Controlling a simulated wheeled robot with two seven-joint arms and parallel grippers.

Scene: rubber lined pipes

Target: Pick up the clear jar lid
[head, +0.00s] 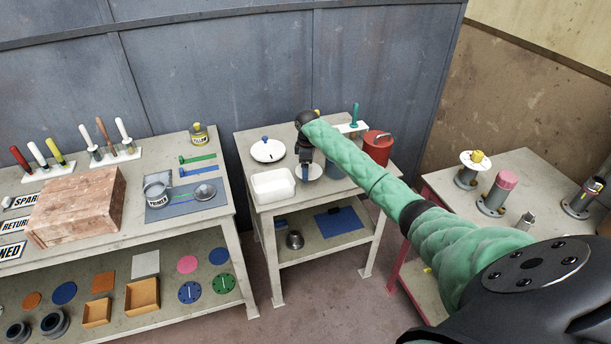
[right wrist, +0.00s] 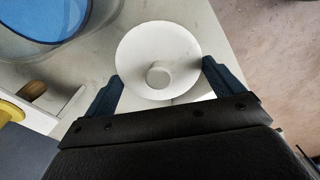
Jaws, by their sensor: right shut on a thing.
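The jar lid looks like a pale, whitish round disc with a small central knob. It shows in the right wrist view (right wrist: 178,45) and, partly covered by my gripper, in the head view (head: 312,174) on the middle table. My right gripper (right wrist: 163,88) has its two dark blue fingers at opposite edges of the disc, shut on it. In the head view the right gripper (head: 306,166) points down over the disc. Whether the lid is clear of the tabletop cannot be told. My left gripper is not in view.
A clear container with blue inside (right wrist: 45,15) stands close to the lid. A white tray (head: 273,186), a white plate with a blue knob (head: 267,151) and a red can (head: 378,148) share the middle table (head: 247,139). A left bench and right table flank it.

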